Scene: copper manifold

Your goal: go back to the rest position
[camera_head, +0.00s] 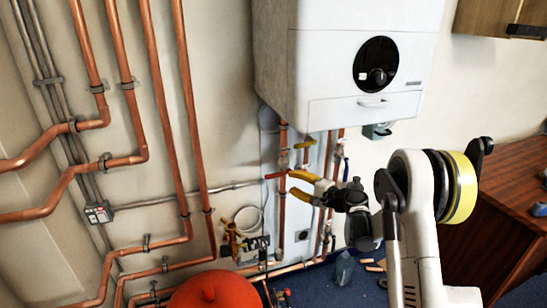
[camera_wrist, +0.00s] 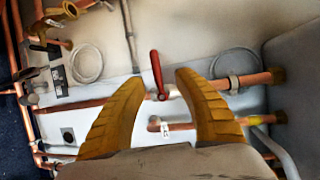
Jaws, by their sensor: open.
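My gripper (camera_head: 296,186) is open, with its two yellow fingers spread apart in front of the pipes under the boiler. Its fingers also show in the wrist view (camera_wrist: 159,82), with nothing held between them. A red lever handle (camera_wrist: 157,74) appears in the gap between the fingertips in the wrist view. The same red lever (camera_head: 275,175) shows just left of the fingertips in the head view. I cannot tell the exact distance between the lever and the fingers. My arm reaches in from the lower right.
A white boiler (camera_head: 340,60) hangs above my gripper. Copper pipes (camera_head: 165,110) cover the left wall. A red rounded vessel (camera_head: 213,292) stands below. A yellow valve (camera_head: 232,240) is at lower left of my gripper. A wooden desk (camera_head: 490,225) stands at right, below a wall cabinet (camera_head: 490,17).

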